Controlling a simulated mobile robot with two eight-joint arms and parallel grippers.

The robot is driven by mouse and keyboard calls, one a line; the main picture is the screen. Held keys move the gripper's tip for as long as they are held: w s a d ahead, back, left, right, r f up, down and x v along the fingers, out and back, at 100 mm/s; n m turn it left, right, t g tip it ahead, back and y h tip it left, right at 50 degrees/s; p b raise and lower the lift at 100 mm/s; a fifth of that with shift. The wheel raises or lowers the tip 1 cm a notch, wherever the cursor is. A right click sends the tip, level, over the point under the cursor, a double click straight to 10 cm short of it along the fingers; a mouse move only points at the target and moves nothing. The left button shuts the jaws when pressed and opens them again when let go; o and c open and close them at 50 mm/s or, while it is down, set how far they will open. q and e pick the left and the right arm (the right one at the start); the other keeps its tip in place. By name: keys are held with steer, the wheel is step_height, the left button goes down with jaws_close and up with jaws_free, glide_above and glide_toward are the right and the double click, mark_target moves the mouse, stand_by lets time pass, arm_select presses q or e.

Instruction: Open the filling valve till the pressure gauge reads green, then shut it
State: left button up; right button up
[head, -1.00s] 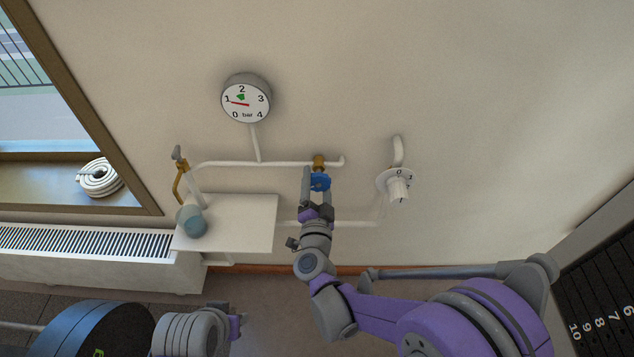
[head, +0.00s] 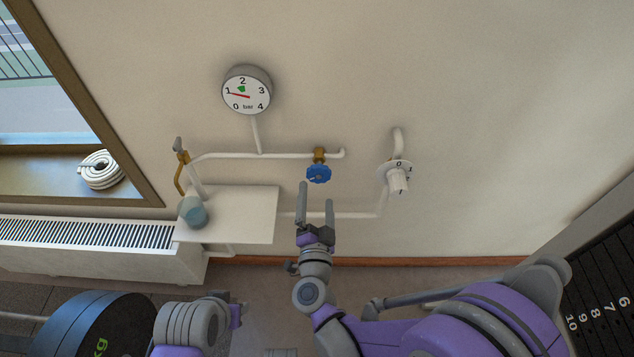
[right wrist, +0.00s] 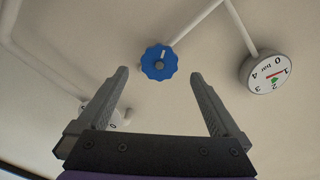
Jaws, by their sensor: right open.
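The blue filling valve knob (head: 318,174) sits on a brass fitting on the white wall pipe. It also shows in the right wrist view (right wrist: 159,62), with a white mark near its rim. My right gripper (head: 316,194) is open and empty, just below the knob and apart from it. In the right wrist view the knob appears beyond the gap between my fingers (right wrist: 160,74). The round pressure gauge (head: 246,92) has its red needle a little past 1, short of the green mark below the 2. My left gripper (head: 236,313) is at the lower left, its fingers not clearly visible.
A white dial knob (head: 398,180) is on the wall to the right. A white shelf (head: 245,215) with a blue-grey vessel (head: 193,211) is at left, below a brass tap (head: 181,172). A radiator (head: 90,250) stands under the window. Weight plates (head: 100,325) are at lower left.

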steer(key=shift+s, duration=1.55)
steer(key=s+d+f+n+g, duration=0.3)
steer(key=s+d+n+g, duration=0.2)
steer(key=s+d+g, duration=0.35)
steer(key=s+d+f+n+g, duration=0.3)
steer(key=s+d+n+g, duration=0.2)
steer(key=s+d, duration=0.55)
arm_select(q)
step_height(320, 180, up, 23)
steer(key=w+t+p, duration=0.1)
steer(key=p, duration=1.9)
steer(key=shift+w, duration=0.3)
arm_select(e)
step_height(320, 180, up, 23)
steer(key=w, duration=0.1)
steer(key=shift+a+t, duration=0.2)
steer(key=shift+t, duration=0.25)
arm_select(q)
steer(key=shift+f, duration=0.1)
